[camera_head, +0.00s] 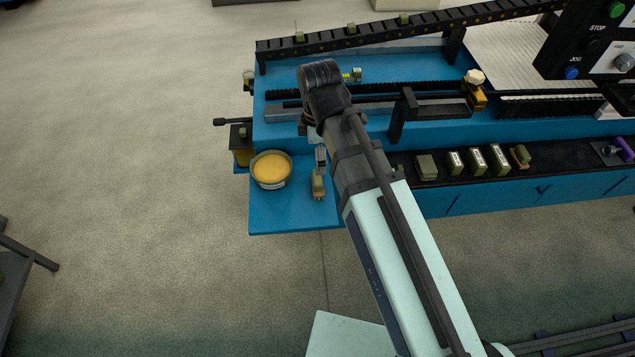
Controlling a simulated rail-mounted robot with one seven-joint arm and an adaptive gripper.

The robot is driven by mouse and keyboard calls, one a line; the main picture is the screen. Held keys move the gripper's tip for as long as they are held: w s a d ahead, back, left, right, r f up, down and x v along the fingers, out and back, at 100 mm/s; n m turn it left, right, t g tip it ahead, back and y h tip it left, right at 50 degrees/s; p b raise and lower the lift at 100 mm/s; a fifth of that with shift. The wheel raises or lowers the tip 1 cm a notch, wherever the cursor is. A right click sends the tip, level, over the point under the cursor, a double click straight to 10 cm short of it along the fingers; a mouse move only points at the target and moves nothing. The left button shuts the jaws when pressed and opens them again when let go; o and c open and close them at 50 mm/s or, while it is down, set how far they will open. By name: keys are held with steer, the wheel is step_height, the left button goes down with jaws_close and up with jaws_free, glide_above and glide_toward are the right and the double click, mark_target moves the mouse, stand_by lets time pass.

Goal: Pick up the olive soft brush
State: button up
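A small olive item with a tan end (318,188), which looks like the olive soft brush, is on the blue shelf at the front left of the machine, just right of the tub. My gripper (321,168) hangs from the arm's dark wrist, directly above this item in the picture. It is small and partly hidden by my arm, so I cannot tell whether its fingers are open or whether they touch the item. A second olive and brown item (520,156) is on the black tray at the right; its kind is hard to make out.
A round tub of yellow paste (270,170) stands on the blue shelf (285,217). Several olive blocks (478,160) line the black tray, with a purple item (624,149) at its right end. A control panel (595,45) overhangs the upper right. The shelf's front is clear.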

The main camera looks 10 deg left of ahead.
mark_target(318, 177)
step_height(318, 177, down, 13)
steer(key=shift+a+r+p, duration=0.1)
steer(key=shift+p, duration=0.4)
stand_by(0.3)
steer(key=shift+c, duration=0.4)
steer(key=c, duration=1)
